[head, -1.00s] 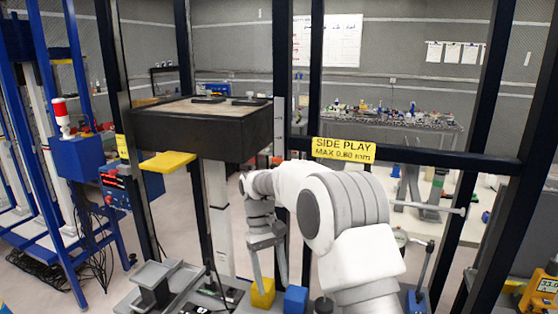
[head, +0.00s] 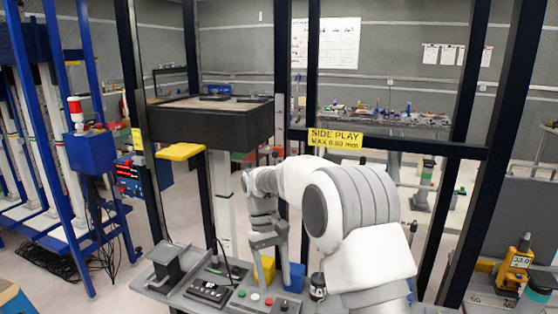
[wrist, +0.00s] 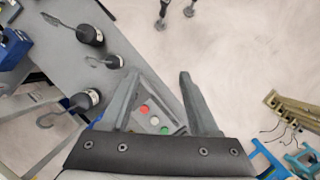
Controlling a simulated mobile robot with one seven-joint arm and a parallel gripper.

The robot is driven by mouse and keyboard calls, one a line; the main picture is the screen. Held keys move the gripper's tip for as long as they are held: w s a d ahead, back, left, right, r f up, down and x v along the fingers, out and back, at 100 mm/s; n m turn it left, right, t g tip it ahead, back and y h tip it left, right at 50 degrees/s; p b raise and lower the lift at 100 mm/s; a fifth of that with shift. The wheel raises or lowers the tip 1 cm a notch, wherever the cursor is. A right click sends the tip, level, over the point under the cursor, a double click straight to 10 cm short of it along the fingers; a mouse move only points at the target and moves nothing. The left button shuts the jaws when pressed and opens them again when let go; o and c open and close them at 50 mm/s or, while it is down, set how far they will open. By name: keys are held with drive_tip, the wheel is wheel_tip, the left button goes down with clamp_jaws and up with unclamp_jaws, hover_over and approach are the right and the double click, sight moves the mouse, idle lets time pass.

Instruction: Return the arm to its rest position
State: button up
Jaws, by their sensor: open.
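My white arm reaches forward over the workbench in the head view. My gripper (head: 270,272) hangs from its far end, pointing down beside a yellow block (head: 265,266) and a blue block (head: 296,276). In the wrist view my gripper (wrist: 159,78) has its two grey fingers spread apart with nothing between their tips. A button panel (wrist: 152,119) with red, white and green buttons shows below and between the fingers. Whether the fingers touch anything is not clear.
A black-sided platform (head: 210,122) is at the left. In the wrist view, dark cylinders with hooks (wrist: 89,34) lie on the bench (wrist: 75,62). Pale floor is open beside it.

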drive_tip(key=s+d+r+m+t+y, duration=0.1)
drive_tip(key=s+d+r+t, duration=0.1)
drive_tip(key=s+d+r, duration=0.4)
drive_tip(key=s+d+r+m+t, duration=0.1)
drive_tip(key=s+d+r+t, duration=0.2)
drive_tip(key=r, duration=0.4)
drive_tip(key=s+d+m+t, duration=0.1)
drive_tip(key=s+d+t, duration=0.1)
drive_tip(key=s, duration=0.6)
drive_tip(key=s+d+m+t+y, duration=0.1)
drive_tip(key=s+d, duration=0.3)
drive_tip(key=s, duration=0.4)
drive_tip(key=shift+m+t, duration=0.5)
drive_tip(key=shift+t, duration=0.2)
